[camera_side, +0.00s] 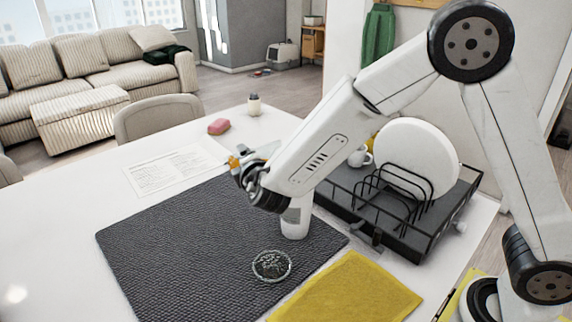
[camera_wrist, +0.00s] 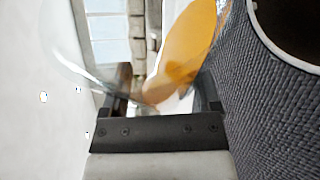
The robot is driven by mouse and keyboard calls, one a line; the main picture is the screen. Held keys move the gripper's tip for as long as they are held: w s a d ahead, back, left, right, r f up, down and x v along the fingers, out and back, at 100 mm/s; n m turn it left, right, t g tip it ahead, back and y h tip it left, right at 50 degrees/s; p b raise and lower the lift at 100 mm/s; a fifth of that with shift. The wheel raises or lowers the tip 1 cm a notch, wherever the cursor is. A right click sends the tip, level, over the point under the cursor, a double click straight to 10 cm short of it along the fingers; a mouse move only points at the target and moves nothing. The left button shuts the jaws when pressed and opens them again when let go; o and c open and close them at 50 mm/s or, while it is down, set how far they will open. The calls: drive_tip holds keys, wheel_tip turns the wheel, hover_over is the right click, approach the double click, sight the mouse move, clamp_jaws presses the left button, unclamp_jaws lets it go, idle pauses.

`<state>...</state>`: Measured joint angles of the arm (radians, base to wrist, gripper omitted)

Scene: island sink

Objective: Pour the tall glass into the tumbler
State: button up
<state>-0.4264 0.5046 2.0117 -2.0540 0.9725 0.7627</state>
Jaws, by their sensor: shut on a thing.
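The tall glass (camera_wrist: 88,75) is clear with orange liquid (camera_wrist: 187,45) in it. It is held on its side or strongly tilted; the side view shows only a small part of it and of the orange liquid (camera_side: 234,162). My gripper (camera_side: 245,176) is shut on it, above the dark mat; in the wrist view its fingers (camera_wrist: 160,105) sit on either side of the glass.
The dark mat (camera_side: 170,245) is mostly bare. A white cylinder (camera_side: 296,218) stands on it below my arm. A dish rack (camera_side: 400,205) with a plate (camera_side: 415,158) is at right, a yellow cloth (camera_side: 350,290) in front. A pale curved rim (camera_wrist: 278,52), unclear whose, shows in the wrist view.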

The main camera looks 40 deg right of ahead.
drive_tip(key=shift+s+d+m+t, duration=0.3)
drive_tip(key=shift+s+d+m, duration=0.05)
drive_tip(key=shift+m, duration=0.25)
idle(0.4)
drive_tip(key=shift+s+d+r+m+t, duration=0.15)
drive_tip(key=shift+r+m+t, duration=0.25)
drive_tip(key=shift+r+m, duration=0.25)
idle(0.6)
drive_tip(key=shift+r+m, duration=0.15)
drive_tip(key=shift+m, duration=0.1)
drive_tip(key=shift+a+f+n+g, duration=0.2)
drive_tip(key=shift+f+n+g, duration=0.1)
drive_tip(key=shift+f+n, duration=0.5)
drive_tip(key=shift+w+a+n+g, duration=0.3)
drive_tip(key=shift+w+n+g, duration=0.1)
drive_tip(key=shift+w+n, duration=0.15)
drive_tip(key=shift+a+n, duration=0.1)
drive_tip(key=shift+n, duration=0.15)
drive_tip(key=shift+f+n+g+h, duration=0.4)
drive_tip(key=shift+f+n+g, duration=0.5)
drive_tip(key=shift+f+n, duration=0.4)
drive_tip(key=shift+s+d+r+n, duration=0.2)
drive_tip(key=shift+d+r+n, duration=0.05)
drive_tip(key=shift+n, duration=0.15)
